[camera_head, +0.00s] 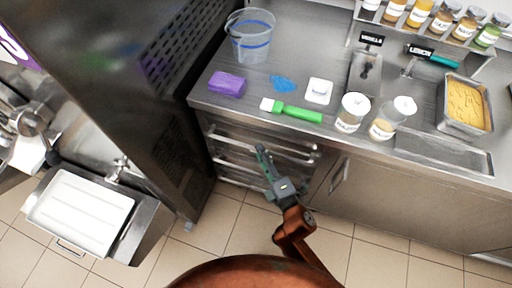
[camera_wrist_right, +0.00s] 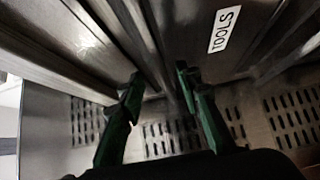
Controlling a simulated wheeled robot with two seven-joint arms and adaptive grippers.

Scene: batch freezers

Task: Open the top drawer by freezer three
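A stack of steel drawers sits under the counter in the head view, beside a tall dark machine (camera_head: 150,90); no number is readable on it. The top drawer (camera_head: 230,133) looks shut, with a long bar handle across its front. My right gripper (camera_head: 262,152) is in front of the drawers, near the upper handles. In the right wrist view its two green fingers (camera_wrist_right: 158,82) are apart, with a dark bar-like edge running between them; I cannot tell whether they touch it. A drawer front there carries a TOOLS label (camera_wrist_right: 224,30). My left gripper is not in view.
The counter above holds a clear bucket (camera_head: 250,38), a purple sponge (camera_head: 227,84), a green-handled brush (camera_head: 298,113) and lidded jars (camera_head: 352,112). A cabinet door (camera_head: 385,195) is right of the drawers. A sink unit (camera_head: 80,210) stands left; tiled floor in front is clear.

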